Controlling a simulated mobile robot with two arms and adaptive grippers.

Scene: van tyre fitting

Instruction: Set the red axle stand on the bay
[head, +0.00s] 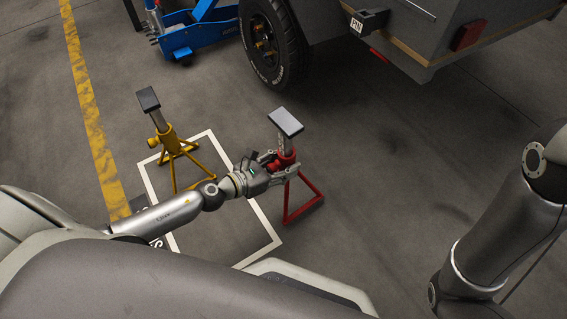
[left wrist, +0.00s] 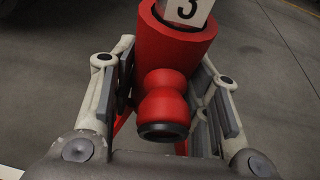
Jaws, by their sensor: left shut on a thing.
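The red axle stand (head: 303,200) is upright, with a grey top plate and red legs, at the right edge of the white-outlined bay (head: 262,215). At least part of its base shows outside the line; I cannot tell whether it touches the floor. My left gripper (head: 281,168) is shut on the stand's upper body from the left. In the left wrist view the red stand (left wrist: 180,50) sits between my two fingers (left wrist: 163,95), with its red knob in front and a label reading 3. My right gripper is not in view; only my right arm shows.
A yellow axle stand (head: 172,150) stands in the bay's upper left part. A blue jack (head: 195,32) is at the top left. A trailer or vehicle with a tyre (head: 272,42) is at the top. A yellow floor line (head: 90,105) runs down the left. Floor to the right is clear.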

